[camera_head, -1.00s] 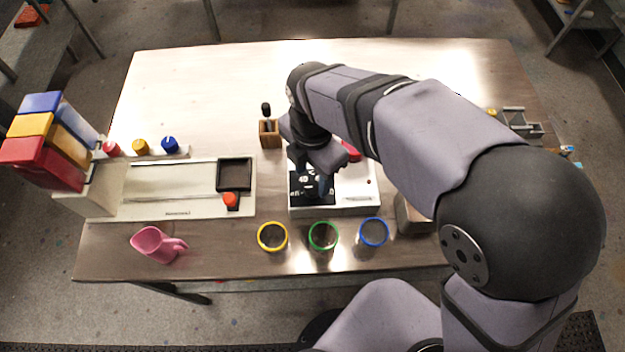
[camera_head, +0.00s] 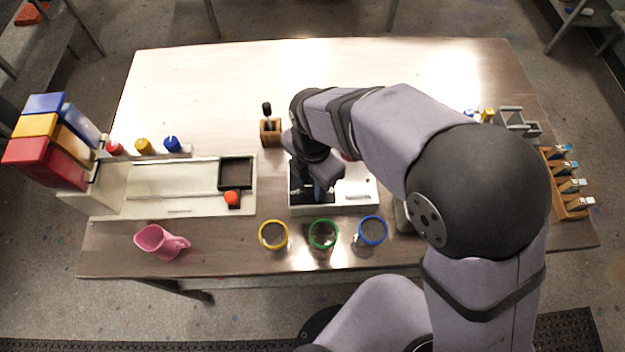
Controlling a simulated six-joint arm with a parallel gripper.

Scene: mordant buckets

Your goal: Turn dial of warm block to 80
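A white device with a black front-left panel (camera_head: 298,188) stands at the middle of the table; I take it to be the warm block (camera_head: 350,200). Its small printed label is too small to read. My gripper (camera_head: 318,190) points down over the black panel, close to it. The dial and its marks are hidden by my gripper and wrist, so its setting does not show. I cannot tell whether the fingers are touching the dial or how far apart they are. Part of something red shows behind my wrist.
Yellow (camera_head: 273,235), green (camera_head: 322,234) and blue (camera_head: 372,231) rimmed cups stand in front of the device. A pink jug (camera_head: 160,242) and a long pale station (camera_head: 180,208) are left. A wooden holder (camera_head: 270,132) stands behind; a vial rack (camera_head: 568,185) is right.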

